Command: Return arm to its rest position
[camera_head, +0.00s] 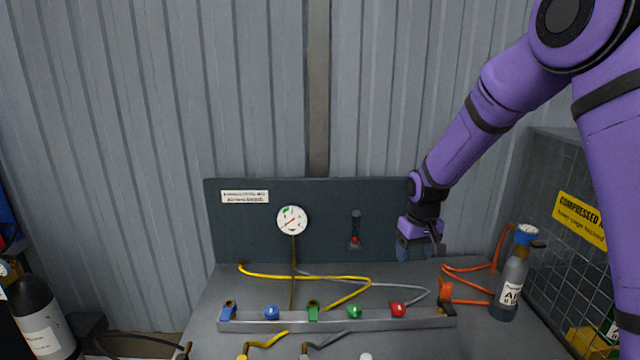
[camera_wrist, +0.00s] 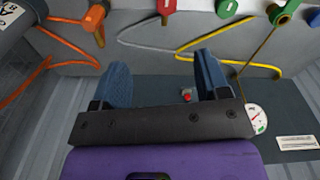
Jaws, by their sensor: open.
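My purple arm reaches in from the upper right in the head view. My gripper (camera_head: 417,250) hangs in front of the dark back panel (camera_head: 250,240), above the right part of the bench. In the wrist view my gripper (camera_wrist: 162,82) shows two blue fingers spread apart with nothing between them. The fingers appear clear of the hoses and valves. A red-tipped fitting (camera_head: 355,240) on the panel is left of the gripper, and it shows between the fingers in the wrist view (camera_wrist: 186,94).
A grey manifold rail (camera_head: 335,320) with coloured valves runs along the bench. A round gauge (camera_head: 291,221) is on the panel. Yellow, grey and orange hoses lie behind the rail. A grey bottle (camera_head: 512,285) stands at right beside a mesh cage (camera_head: 560,260). A black cylinder (camera_head: 42,320) is at left.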

